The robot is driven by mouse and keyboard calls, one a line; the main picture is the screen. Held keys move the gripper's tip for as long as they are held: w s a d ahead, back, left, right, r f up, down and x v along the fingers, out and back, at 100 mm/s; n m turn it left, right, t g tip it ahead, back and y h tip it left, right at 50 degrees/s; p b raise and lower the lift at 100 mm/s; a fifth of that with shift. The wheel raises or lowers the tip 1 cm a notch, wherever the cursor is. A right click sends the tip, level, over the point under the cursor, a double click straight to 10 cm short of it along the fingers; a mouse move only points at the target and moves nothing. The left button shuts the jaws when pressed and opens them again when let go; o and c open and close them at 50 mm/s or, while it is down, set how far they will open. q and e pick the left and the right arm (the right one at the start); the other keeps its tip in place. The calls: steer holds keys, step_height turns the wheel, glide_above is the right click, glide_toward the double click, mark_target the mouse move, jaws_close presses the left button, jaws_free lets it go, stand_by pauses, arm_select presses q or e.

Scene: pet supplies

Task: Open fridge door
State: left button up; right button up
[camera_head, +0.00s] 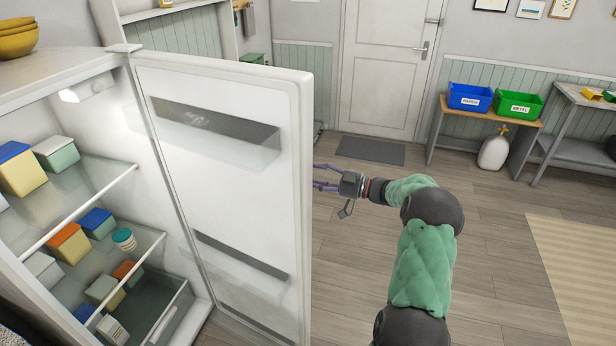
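The white fridge (61,87) stands at the left with its inside in view. Its door (226,195) is open and swung out toward the middle of the picture, showing the inner face with two door shelves. My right gripper (318,176) is at the door's free edge, at the right side of the door. Its purple fingers look spread apart, and their tips reach the door's edge or pass behind it. Whether they touch the door cannot be told. My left gripper is not in view.
Fridge shelves hold several coloured containers (72,243). Yellow bowls (18,38) stand on top of the fridge. A bench (487,110) with blue and green bins and a white gas bottle (494,152) is at the back right. The floor right of my arm is clear.

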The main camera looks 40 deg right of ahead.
steer(key=v, duration=0.8)
steer(key=shift+s, duration=0.15)
steer(key=shift+d, duration=0.1)
